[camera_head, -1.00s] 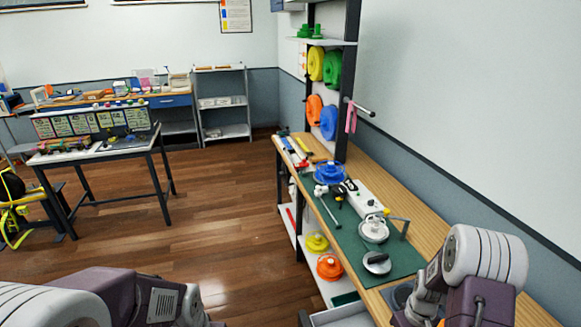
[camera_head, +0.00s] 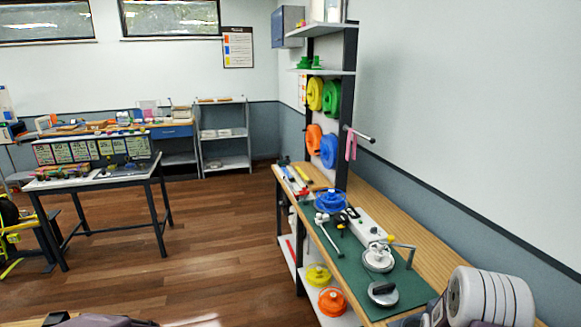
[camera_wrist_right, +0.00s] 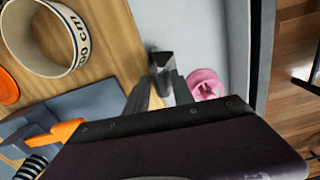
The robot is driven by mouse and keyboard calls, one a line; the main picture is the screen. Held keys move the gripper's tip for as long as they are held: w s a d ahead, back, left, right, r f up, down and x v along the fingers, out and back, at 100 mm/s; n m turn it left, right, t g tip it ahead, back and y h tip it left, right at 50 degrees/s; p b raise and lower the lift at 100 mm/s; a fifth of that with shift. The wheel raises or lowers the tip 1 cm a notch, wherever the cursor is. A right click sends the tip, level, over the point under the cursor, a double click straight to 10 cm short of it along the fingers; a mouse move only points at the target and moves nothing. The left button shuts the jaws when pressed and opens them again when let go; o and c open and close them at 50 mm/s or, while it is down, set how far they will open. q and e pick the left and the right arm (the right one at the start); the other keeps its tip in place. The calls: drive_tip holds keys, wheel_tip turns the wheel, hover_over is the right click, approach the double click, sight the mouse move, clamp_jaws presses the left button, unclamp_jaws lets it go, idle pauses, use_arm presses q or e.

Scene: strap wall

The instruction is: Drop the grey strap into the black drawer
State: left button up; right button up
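My right gripper (camera_wrist_right: 162,72) shows in the right wrist view, its fingers close together at the tips over a pale surface. A small dark grey patch (camera_wrist_right: 162,58) is at the tips; I cannot tell whether it is the grey strap or part of the fingers. I cannot pick out the grey strap for certain in either view. The pale grey surface (camera_wrist_right: 210,30) under the tips has a dark edge along its right side; I cannot tell whether it is the black drawer. A pink rolled item (camera_wrist_right: 205,84) lies on it, right of the fingers. My left gripper is out of view.
The wooden bench (camera_head: 430,240) has a green mat (camera_head: 352,262) with several tools and discs. A pink strap (camera_head: 351,144) hangs from a wall rod. In the right wrist view a white ring (camera_wrist_right: 45,38) and an orange-handled tool (camera_wrist_right: 55,135) lie left of the gripper. Wooden floor is open left of the bench.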

drive_tip(key=o, duration=1.3)
wheel_tip(320, 180, up, 6)
drive_tip(key=p, duration=0.4)
drive_tip(key=shift+f+p, duration=0.25)
drive_tip(key=shift+p, duration=0.15)
wheel_tip(320, 180, up, 9)
drive_tip(key=shift+r+b, duration=0.1)
drive_tip(key=shift+b, duration=0.35)
